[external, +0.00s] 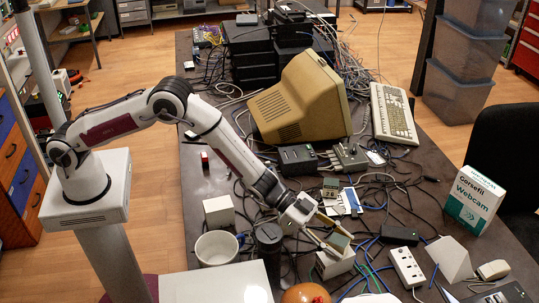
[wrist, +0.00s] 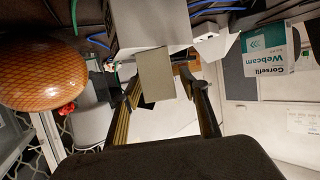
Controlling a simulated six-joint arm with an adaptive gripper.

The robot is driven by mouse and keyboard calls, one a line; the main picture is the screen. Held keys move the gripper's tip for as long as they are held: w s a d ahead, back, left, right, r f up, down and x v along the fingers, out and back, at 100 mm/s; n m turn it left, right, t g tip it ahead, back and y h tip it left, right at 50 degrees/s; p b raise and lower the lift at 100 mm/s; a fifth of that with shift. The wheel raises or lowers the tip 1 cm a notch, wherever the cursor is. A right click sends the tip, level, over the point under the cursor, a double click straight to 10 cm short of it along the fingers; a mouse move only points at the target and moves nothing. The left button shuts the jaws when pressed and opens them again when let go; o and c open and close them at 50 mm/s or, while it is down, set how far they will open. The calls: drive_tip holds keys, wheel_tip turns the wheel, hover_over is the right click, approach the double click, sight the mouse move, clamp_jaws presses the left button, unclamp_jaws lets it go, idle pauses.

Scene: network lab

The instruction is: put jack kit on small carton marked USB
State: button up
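A small flat grey-green box, which looks like the jack kit (external: 338,241), sits at the top of a small white carton (external: 335,265). No USB marking is readable on this carton. In the wrist view the grey-green box (wrist: 156,75) lies between my fingertips, with the pale carton (wrist: 155,22) beyond it. My gripper (external: 329,233) is over the carton, its fingers spread on either side of the box. The wrist view shows my gripper (wrist: 162,88) with gaps beside the box. Whether the box fully rests on the carton is hard to tell.
A white power strip (external: 406,267), a dark adapter (external: 399,235) and loose cables lie to the right. A white bucket (external: 216,249), a dark cylinder (external: 268,240) and a white cube (external: 219,211) stand left. An orange round object (external: 306,294) is in front. A webcam box (external: 474,200) stands far right.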

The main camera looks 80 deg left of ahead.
drive_tip(key=shift+a+r, duration=0.1)
drive_tip(key=shift+r, duration=0.1)
drive_tip(key=v, duration=1.2)
idle(0.4)
idle(0.5)
drive_tip(key=shift+r, duration=0.1)
